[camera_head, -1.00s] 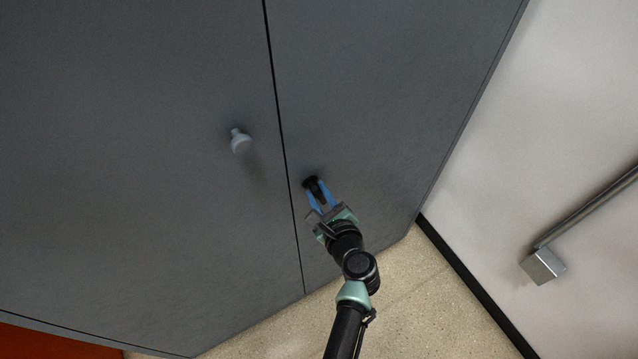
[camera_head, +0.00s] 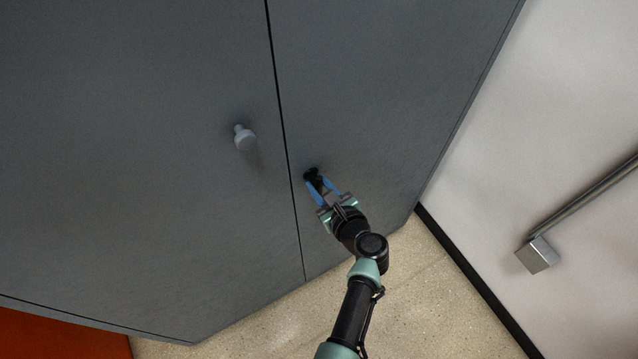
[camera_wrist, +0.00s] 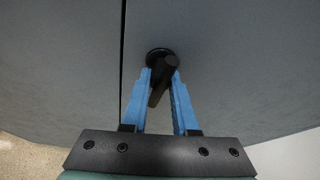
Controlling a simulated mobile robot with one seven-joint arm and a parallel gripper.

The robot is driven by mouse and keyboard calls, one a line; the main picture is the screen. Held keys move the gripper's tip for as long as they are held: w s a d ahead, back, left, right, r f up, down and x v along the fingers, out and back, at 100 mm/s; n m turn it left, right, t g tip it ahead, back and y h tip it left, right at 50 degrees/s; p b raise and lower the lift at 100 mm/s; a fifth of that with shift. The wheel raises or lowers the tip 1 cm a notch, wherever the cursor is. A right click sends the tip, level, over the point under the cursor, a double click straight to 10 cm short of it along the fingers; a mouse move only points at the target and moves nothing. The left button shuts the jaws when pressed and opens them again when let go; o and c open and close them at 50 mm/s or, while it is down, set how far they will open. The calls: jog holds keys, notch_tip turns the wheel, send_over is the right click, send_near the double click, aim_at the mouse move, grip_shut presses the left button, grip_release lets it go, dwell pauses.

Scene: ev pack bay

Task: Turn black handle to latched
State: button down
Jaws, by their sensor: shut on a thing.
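The black handle (camera_head: 312,174) sits on the right door of a grey cabinet, close to the seam between the doors. In the wrist view the handle (camera_wrist: 164,72) has a round base on the door and a lever that points toward my gripper, tilted slightly to the lower left. My gripper (camera_head: 320,186) has its blue fingers on either side of the lever. In the wrist view my gripper (camera_wrist: 162,80) is shut on the lever near its base. The fingers and the steep angle hide part of the handle in the head view.
A metal rail with a box-shaped end (camera_head: 538,254) is on the white wall at right. Speckled floor (camera_head: 420,300) shows below, and an orange surface (camera_head: 60,335) at lower left.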

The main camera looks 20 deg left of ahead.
jog(key=c, duration=0.7)
grip_release()
jog(key=shift+d, duration=0.1)
jog(key=v, duration=1.3)
jog(key=shift+r, duration=0.1)
